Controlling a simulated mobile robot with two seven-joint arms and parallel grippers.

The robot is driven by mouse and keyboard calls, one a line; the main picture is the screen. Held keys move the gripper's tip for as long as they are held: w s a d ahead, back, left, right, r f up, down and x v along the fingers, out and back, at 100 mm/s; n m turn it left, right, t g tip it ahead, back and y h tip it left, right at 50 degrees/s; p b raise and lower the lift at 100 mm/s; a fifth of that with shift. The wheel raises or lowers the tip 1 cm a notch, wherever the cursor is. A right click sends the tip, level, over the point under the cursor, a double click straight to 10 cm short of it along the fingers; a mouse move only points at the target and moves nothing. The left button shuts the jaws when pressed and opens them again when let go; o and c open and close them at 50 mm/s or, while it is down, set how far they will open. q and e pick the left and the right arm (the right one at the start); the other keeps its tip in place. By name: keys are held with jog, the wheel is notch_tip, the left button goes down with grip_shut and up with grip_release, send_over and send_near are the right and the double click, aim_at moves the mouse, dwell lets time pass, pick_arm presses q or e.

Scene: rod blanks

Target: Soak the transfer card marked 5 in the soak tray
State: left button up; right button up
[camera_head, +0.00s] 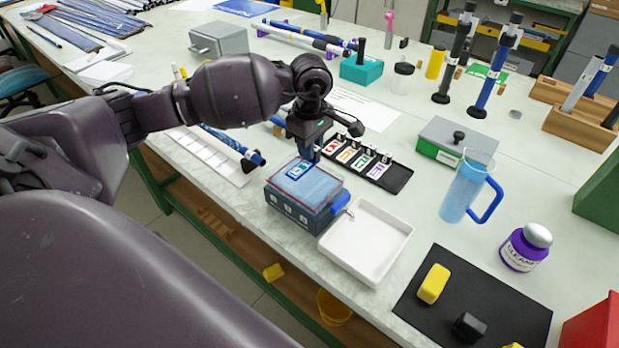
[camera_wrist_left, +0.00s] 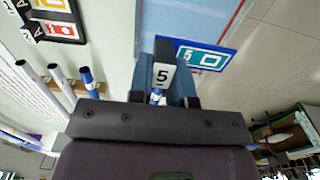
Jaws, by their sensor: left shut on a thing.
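My left gripper (camera_head: 308,152) is shut on the tab of the transfer card marked 5 (camera_head: 299,171). The card is blue-bordered with a white and teal print; it also shows in the left wrist view (camera_wrist_left: 205,57), with the white "5" tab (camera_wrist_left: 162,75) between the fingers. The card is over the water area of the soak tray (camera_head: 296,208), a dark blue box with a blue-knobbed tap. I cannot tell whether the card touches the water. My right gripper is not in view.
A white basin (camera_head: 366,241) stands under the tap. A black rack (camera_head: 397,180) with several other numbered cards is behind the tray. A grey-green lidded box (camera_head: 452,143), a blue jug (camera_head: 463,196) and a purple jar (camera_head: 522,250) stand to the right.

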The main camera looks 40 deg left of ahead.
pick_arm(q)
jog(key=shift+r+p, duration=0.75)
jog(key=shift+r, duration=1.3)
